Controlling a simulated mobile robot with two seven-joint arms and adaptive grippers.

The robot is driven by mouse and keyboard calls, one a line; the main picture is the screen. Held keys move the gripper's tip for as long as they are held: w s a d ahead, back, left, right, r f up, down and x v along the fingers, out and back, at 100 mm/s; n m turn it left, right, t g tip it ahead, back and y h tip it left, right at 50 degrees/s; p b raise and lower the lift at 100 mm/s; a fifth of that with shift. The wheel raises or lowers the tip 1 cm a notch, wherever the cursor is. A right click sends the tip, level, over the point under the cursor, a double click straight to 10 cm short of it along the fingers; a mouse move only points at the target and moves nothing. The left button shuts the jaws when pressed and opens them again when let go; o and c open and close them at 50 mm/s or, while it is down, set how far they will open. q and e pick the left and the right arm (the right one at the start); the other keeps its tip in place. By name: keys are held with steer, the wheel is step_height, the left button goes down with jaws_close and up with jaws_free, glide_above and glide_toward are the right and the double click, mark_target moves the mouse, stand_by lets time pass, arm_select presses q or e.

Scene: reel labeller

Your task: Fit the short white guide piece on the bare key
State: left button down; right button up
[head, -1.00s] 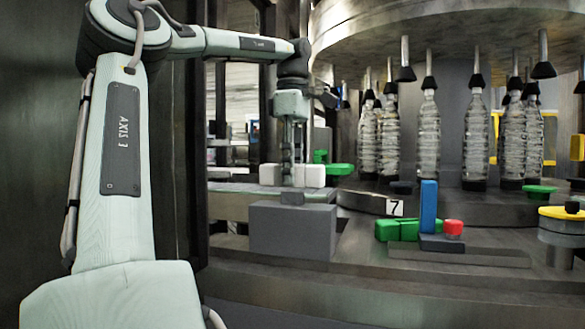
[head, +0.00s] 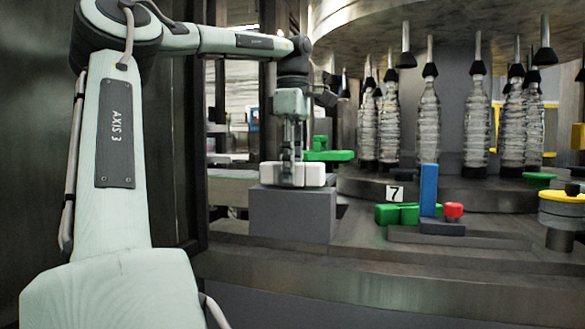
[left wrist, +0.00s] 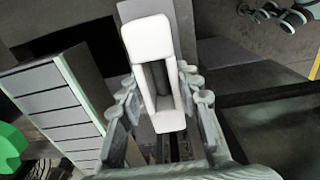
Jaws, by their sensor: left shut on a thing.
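The short white guide piece (head: 312,174) is held in my left gripper (head: 289,168), whose fingers are shut on its middle. It sits level, right at the top of a grey block (head: 290,215); whether it rests there or hangs just above, I cannot tell. The bare key is hidden in the head view, behind or under the piece. In the left wrist view the white piece (left wrist: 150,38) is a frame with a long slot between the fingers (left wrist: 163,98). Something dark shows in the slot; I cannot tell if it is the key. My right gripper is out of view.
Green pieces (head: 390,214), a blue upright block (head: 428,190) and a red knob (head: 453,210) stand to the right by a "7" plate. A green guide (head: 328,156) lies behind the gripper. Bottles (head: 428,120) hang around the carousel. The deck in front is clear.

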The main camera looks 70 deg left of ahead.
arm_select(q)
steer(key=c, duration=1)
jaws_free()
step_height(320, 180, up, 8)
steer(key=shift+f, duration=0.2)
